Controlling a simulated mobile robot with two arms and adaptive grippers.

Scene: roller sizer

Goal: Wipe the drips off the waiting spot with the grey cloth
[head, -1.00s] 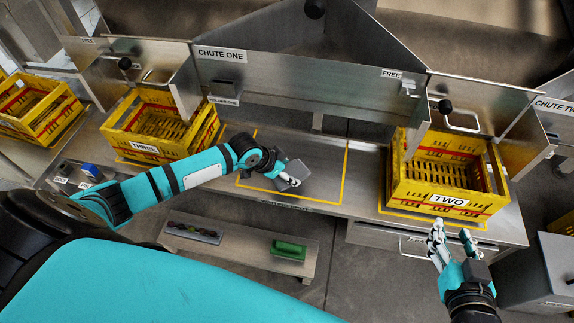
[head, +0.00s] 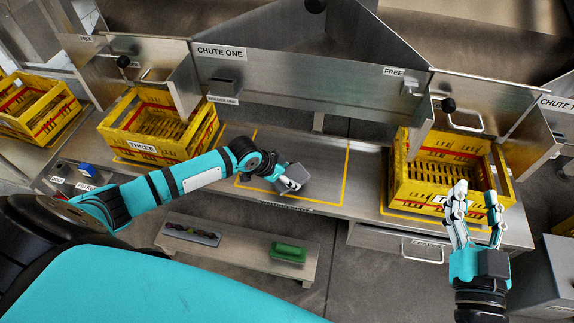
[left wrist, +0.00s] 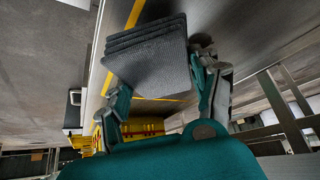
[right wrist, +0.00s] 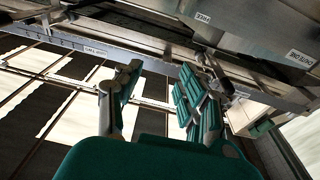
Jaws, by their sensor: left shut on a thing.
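My left gripper (head: 290,178) is shut on the folded grey cloth (left wrist: 150,52). The cloth shows as a stack of dark grey layers between the fingers in the left wrist view. The waiting spot (head: 322,165) is the yellow-outlined steel area on the bench between two crates. My left gripper and the cloth are over its front middle part; I cannot tell whether the cloth touches the steel. I cannot make out any drips; the hand and cloth hide part of the spot. My right gripper (head: 472,212) is open and empty, in front of the crate marked TWO.
Crate TWO (head: 440,198) stands right of the spot, crate THREE (head: 143,149) left. The CHUTE ONE panel (head: 290,85) rises behind. A low shelf (head: 240,257) in front bears a green block (head: 289,251) and a dark tray (head: 191,235). A blue item (head: 87,169) lies at the bench's left end.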

